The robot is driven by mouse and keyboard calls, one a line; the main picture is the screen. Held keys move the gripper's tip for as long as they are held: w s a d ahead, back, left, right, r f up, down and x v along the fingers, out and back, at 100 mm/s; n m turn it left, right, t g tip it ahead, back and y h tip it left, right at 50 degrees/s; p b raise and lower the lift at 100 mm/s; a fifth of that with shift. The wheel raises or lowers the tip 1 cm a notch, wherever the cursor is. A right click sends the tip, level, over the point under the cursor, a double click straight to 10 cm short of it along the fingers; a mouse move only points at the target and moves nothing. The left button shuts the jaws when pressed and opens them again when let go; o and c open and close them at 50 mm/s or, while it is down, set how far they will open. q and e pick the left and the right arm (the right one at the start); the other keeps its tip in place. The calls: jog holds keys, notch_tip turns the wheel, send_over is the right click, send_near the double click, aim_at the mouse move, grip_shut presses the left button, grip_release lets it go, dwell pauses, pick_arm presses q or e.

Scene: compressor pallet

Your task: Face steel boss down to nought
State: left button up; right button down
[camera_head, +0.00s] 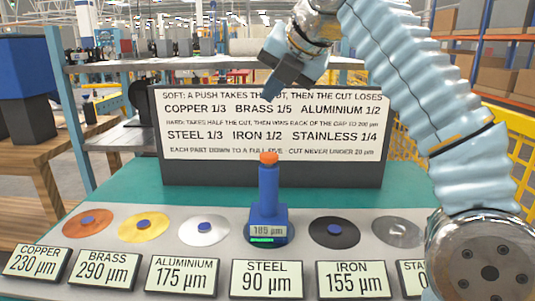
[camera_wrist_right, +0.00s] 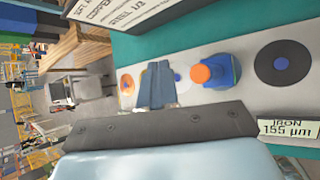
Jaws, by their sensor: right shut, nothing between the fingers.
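The blue post-shaped tool (camera_head: 268,200) with an orange top (camera_head: 268,158) stands upright behind the STEEL 90 µm sign (camera_head: 266,279). Its small display seems to read 185 µm, with a green bar below. My left gripper is out of view.
Copper (camera_head: 88,223), brass (camera_head: 143,226), aluminium (camera_head: 204,230) and iron (camera_head: 334,232) discs have blue centres. The stainless disc (camera_head: 398,231) shows none clearly; my right arm partly covers its sign. The rule board (camera_head: 270,174) stands behind on the green table (camera_head: 120,197).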

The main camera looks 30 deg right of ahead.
jog(key=b, duration=0.4)
send_over(272, 156)
notch_tip(272, 156, down, 7)
jog(key=shift+f+b, duration=0.65)
jog(key=shift+f, duration=0.15)
dwell(1.2)
jog(key=shift+f, duration=0.4)
jog(key=shift+f+b, duration=0.7)
jog(key=shift+b, duration=0.15)
dwell(0.6)
jog(key=shift+r, duration=0.15)
jog(key=shift+r+p, duration=1)
jog(key=shift+p, duration=0.25)
